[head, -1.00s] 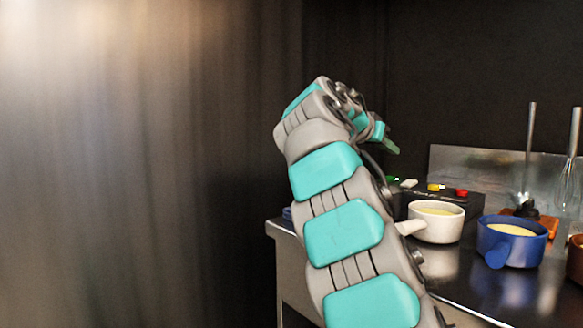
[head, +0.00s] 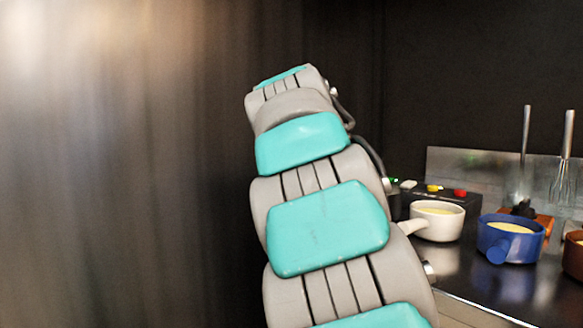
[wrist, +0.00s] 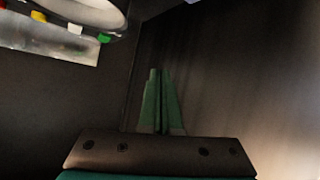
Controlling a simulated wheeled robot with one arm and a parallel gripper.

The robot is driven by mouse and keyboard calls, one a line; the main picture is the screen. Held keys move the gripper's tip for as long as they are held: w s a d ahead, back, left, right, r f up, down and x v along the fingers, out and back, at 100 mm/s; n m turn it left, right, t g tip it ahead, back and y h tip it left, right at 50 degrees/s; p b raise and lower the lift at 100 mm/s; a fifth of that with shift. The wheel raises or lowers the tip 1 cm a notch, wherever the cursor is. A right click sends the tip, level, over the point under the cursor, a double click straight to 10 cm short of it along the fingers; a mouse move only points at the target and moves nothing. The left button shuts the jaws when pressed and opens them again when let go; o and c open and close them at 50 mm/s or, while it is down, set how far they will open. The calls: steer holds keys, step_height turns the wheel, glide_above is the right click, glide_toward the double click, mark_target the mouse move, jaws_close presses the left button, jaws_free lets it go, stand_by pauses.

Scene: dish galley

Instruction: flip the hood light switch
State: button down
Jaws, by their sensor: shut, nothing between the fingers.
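A black box (head: 445,198) on the counter carries small green, white, yellow and red pieces in a row. The white (wrist: 76,29), yellow (wrist: 38,16) and green (wrist: 103,38) pieces also show at the upper left of the wrist view, with red cut off at the edge. I cannot tell which, if any, is the hood light switch. My gripper (wrist: 160,74) is shut and empty, its green fingertips together, apart from these pieces and pointing at a dark surface. In the head view my arm hides the gripper.
A white pot (head: 437,221) and a blue pot (head: 510,240) with yellow contents stand on the dark counter. A brown pot (head: 575,250) is cut off at the right edge. Whisks (head: 563,170) stand behind. A dark wall lies left of the counter.

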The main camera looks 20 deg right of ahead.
steer(key=a+n+y, duration=0.1)
steer(key=a, duration=0.1)
steer(key=a+f, duration=0.1)
steer(key=a, duration=0.1)
steer(key=a+n+t+y, duration=0.1)
steer(key=a, duration=0.1)
steer(key=shift+a+f+n+y, duration=0.3)
steer(key=shift+a, duration=0.05)
steer(key=shift+s, duration=0.1)
